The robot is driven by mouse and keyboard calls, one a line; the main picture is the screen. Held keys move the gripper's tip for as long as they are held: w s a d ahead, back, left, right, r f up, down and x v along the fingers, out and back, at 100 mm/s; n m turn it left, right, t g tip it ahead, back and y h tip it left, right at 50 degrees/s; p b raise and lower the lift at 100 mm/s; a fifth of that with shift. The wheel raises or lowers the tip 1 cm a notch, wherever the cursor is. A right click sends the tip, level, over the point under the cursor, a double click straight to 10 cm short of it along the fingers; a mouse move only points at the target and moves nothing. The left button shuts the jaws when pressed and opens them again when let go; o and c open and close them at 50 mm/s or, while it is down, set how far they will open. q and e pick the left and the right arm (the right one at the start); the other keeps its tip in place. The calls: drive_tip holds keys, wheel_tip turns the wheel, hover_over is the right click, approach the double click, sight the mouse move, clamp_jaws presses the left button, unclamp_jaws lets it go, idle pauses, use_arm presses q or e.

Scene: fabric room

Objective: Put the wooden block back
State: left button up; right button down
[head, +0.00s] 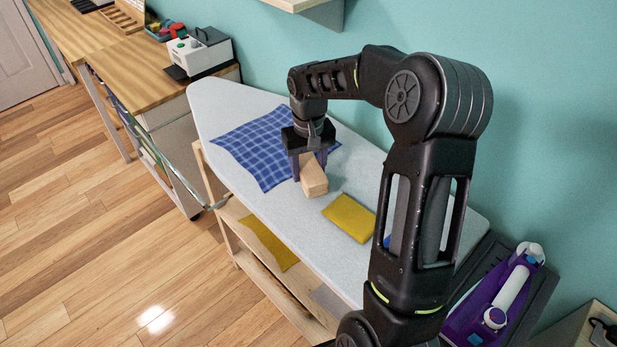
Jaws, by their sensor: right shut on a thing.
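The wooden block (313,179) is a light, pale-wood piece over the ironing board (253,202), near the front corner of a blue checked cloth (249,140). My right gripper (308,168) points down from above and is shut on the wooden block, with fingers at its sides. I cannot tell whether the block's underside touches the board. My left gripper is not in view.
A folded yellow cloth (349,217) lies on the board, right of the block. Another yellow cloth (267,243) lies on the shelf below. A purple iron (494,306) stands at the right. A wooden desk (131,77) is at back left; a wall shelf (300,4) hangs above.

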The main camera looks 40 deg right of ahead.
wheel_tip(320, 180, down, 3)
drive_tip(key=shift+f+p, duration=0.1)
drive_tip(key=shift+p, duration=0.25)
drive_tip(key=shift+f, duration=0.25)
drive_tip(key=shift+f+b, duration=0.3)
drive_tip(key=shift+b, duration=0.05)
drive_tip(key=c, duration=0.6)
unclamp_jaws()
drive_tip(key=shift+c, duration=0.2)
drive_tip(key=shift+r, duration=0.2)
